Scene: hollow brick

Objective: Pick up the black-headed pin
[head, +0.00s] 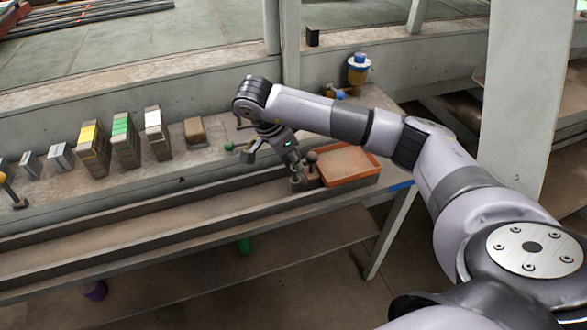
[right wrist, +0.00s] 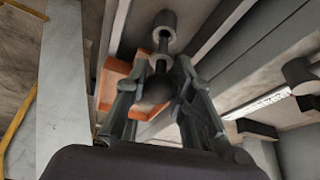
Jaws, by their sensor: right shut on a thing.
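In the right wrist view, my right gripper (right wrist: 160,68) is shut on the black-headed pin. The pin's dark round head (right wrist: 157,90) sits between the fingers, and its stem runs beyond the fingertips to a pale grey cylinder end (right wrist: 164,22). In the head view, my right gripper (head: 295,163) points down beside the orange tray, with a grey cylinder (head: 297,184) just below the fingers. The fingers hide much of the pin there, and I cannot tell whether its end touches the surface below. My left gripper is out of both views.
A dark brown knob (head: 311,157) stands close right of the gripper. The orange tray (head: 365,178) lies just beyond it. A blue-capped yellow container (head: 358,70) stands behind.

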